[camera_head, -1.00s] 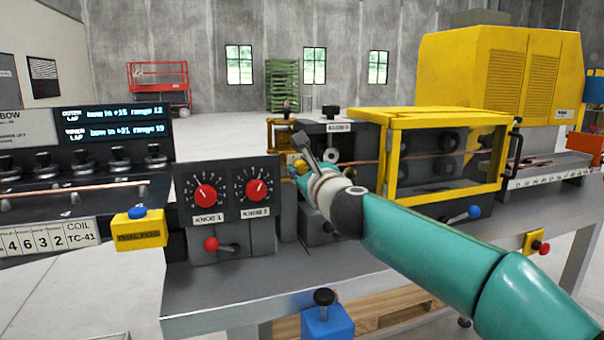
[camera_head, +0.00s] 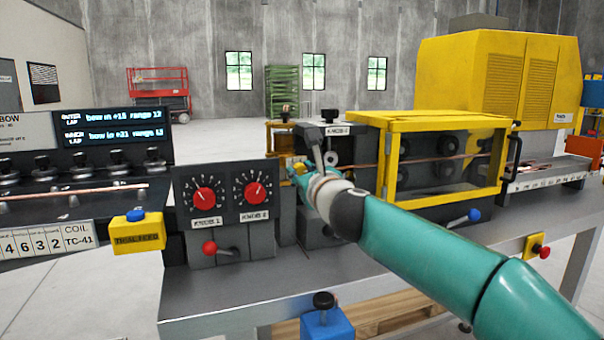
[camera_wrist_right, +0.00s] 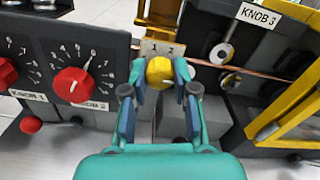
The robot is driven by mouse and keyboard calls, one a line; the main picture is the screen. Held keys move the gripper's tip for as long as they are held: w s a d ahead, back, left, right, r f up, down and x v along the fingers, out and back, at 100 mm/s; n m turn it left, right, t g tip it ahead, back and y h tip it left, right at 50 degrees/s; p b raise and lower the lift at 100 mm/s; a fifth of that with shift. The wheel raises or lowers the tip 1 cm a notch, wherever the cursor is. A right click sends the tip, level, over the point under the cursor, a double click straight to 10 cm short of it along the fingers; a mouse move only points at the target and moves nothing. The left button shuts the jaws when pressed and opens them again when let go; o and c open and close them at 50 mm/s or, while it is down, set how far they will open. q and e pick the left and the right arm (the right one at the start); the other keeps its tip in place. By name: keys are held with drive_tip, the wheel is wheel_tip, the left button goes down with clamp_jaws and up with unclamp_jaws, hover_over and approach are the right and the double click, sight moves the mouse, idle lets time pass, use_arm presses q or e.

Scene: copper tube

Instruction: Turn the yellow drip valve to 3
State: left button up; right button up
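The yellow drip valve (camera_wrist_right: 160,70) is a round yellow knob in front of a pale plate (camera_wrist_right: 161,48) marked 1 and 2. Any further mark on the plate is hidden or too small to read. My right gripper (camera_wrist_right: 160,78) has a fingertip on each side of the knob and looks shut on it. In the head view, my right gripper (camera_head: 307,163) is at the yellow valve, which is mostly hidden behind the fingers and wrist. The setting of the valve cannot be read. My left gripper is not in view.
The panel with two red knobs (camera_head: 204,196) stands just left of my right gripper. A yellow-framed clear guard (camera_head: 447,160) stands close on the right. A copper tube (camera_wrist_right: 215,65) runs behind the valve. A black KNOB 3 unit (camera_wrist_right: 262,20) is at upper right.

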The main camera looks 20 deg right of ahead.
drive_tip(key=o, duration=0.4)
drive_tip(key=shift+w+f, duration=0.15)
drive_tip(key=shift+f, duration=0.2)
drive_tip(key=shift+o, duration=0.2)
drive_tip(key=shift+r, duration=0.15)
drive_tip(key=shift+s, duration=0.2)
drive_tip(key=s, duration=1.1)
drive_tip(key=shift+s+d, duration=0.25)
drive_tip(key=shift+s, duration=0.15)
